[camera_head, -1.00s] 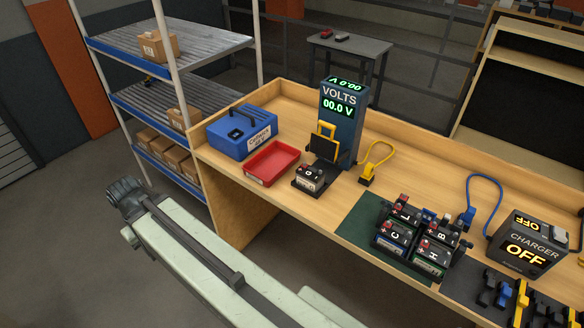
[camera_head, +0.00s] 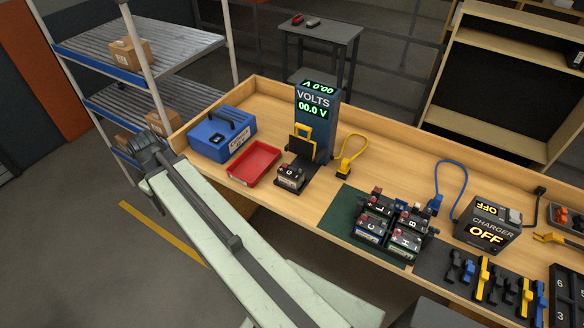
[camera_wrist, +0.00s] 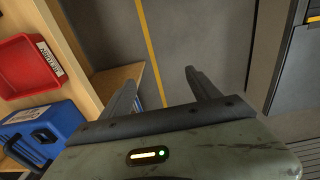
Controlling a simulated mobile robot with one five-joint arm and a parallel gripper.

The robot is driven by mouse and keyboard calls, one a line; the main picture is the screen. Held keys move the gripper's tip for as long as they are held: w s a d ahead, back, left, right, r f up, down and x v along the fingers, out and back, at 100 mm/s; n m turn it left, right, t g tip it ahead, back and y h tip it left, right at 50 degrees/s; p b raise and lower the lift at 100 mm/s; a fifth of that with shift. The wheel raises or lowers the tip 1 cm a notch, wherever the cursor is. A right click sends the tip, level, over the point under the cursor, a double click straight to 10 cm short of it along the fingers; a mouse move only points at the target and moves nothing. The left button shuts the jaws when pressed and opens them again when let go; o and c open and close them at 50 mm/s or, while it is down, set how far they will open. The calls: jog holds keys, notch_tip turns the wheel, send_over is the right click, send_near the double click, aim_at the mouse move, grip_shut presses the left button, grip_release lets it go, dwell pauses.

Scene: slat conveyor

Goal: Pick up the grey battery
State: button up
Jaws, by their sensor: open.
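A battery (camera_head: 289,178) with a dark top and a pale grey front stands alone in the dark cradle at the foot of the blue volt meter (camera_head: 318,115). Several more batteries stand close together in a dark holder on the green mat (camera_head: 338,215), with letters on their tops and coloured lower parts. I cannot tell for sure which one counts as grey. My gripper (camera_wrist: 160,86) is open and empty in the wrist view, over bare floor beside the bench's end. No battery shows in the wrist view.
A red tray (camera_head: 268,152) and a blue case (camera_head: 222,133) stand at the bench's left end. The charger (camera_head: 486,222) reads OFF. Blue and yellow clamps lie at the front right. A shelf rack (camera_head: 150,52) stands left of the bench.

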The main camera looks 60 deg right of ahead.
jog(key=s+d, duration=0.4)
jog(key=d, duration=0.5)
jog(key=s+d, duration=0.3)
jog(key=d, duration=0.6)
send_over(291, 171)
jog(key=shift+d+f+g, duration=0.15)
jog(key=shift+d+g, duration=0.15)
jog(key=f+b, duration=0.8)
jog(key=shift+a+f, duration=0.1)
jog(key=shift+a, duration=0.2)
jog(key=shift+r, duration=0.2)
grip_shut()
